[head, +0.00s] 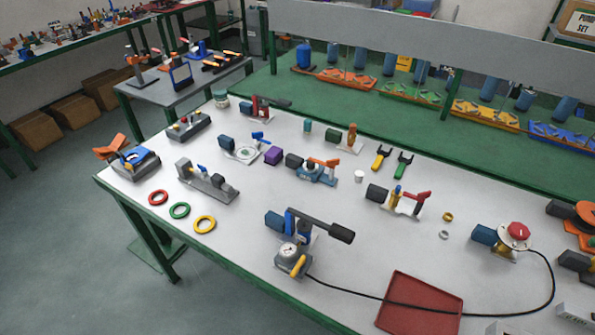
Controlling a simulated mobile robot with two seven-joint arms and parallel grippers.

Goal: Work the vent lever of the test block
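The likely test block (291,262) stands near the front middle of the white table, with a round white-faced gauge on it. A small yellow lever (298,267) sits at its right side, tilted. Whether this is the vent lever I cannot tell for sure. Just behind it a blue fixture (292,225) carries a long black handle (330,228) pointing right. A black hose (365,296) runs from the block to the right.
A red tray (420,303) lies right of the block, with the hose across it. A red-knobbed unit (517,232) stands at the right. Red, green and yellow rings (204,224) lie to the left. Several lever fixtures (402,200) stand behind. The table's front edge is close to the block.

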